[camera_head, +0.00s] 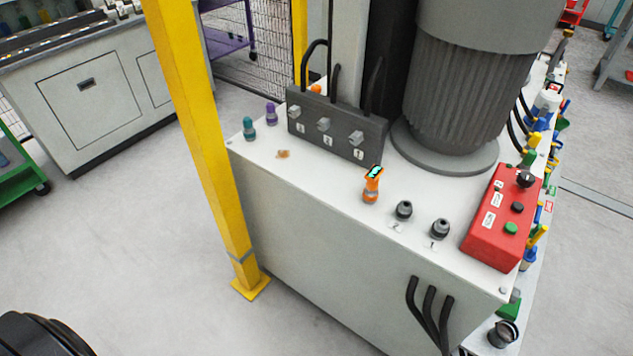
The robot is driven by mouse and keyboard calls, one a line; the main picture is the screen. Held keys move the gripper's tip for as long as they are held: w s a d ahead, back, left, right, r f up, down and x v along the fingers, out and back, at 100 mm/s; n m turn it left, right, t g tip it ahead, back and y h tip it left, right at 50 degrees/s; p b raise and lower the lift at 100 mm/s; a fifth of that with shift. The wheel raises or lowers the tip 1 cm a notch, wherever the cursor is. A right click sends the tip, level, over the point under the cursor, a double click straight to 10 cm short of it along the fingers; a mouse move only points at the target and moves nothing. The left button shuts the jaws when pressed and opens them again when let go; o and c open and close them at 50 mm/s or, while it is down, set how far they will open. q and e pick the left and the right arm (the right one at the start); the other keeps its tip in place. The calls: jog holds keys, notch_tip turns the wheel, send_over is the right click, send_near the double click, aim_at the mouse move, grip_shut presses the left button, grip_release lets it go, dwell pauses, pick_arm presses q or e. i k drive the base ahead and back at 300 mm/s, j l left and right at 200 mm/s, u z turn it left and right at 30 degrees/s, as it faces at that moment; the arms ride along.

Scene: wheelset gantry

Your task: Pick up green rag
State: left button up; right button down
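I see no cloth that is clearly a green rag. A small green item (509,308) shows at the lower right, beside the cabinet; it is partly hidden and too small to tell what it is. Neither of my grippers is in view.
A white cabinet (320,240) carries a large grey motor (468,85), a red control box (503,217), an orange handheld device (372,185), a teal bottle (249,128) and a purple bottle (271,113). A yellow post (203,130) stands at its left. Floor at lower left is mostly clear.

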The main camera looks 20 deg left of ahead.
aim_at(509, 311)
jog(key=z, duration=1.05)
jog(key=i+l+u, duration=0.2)
jog(key=u, duration=0.15)
jog(key=i+l+u, duration=0.15)
jog(key=l+u, duration=0.15)
jog(key=l, duration=0.15)
jog(key=i+l+u, duration=0.15)
jog(key=l+u, duration=0.2)
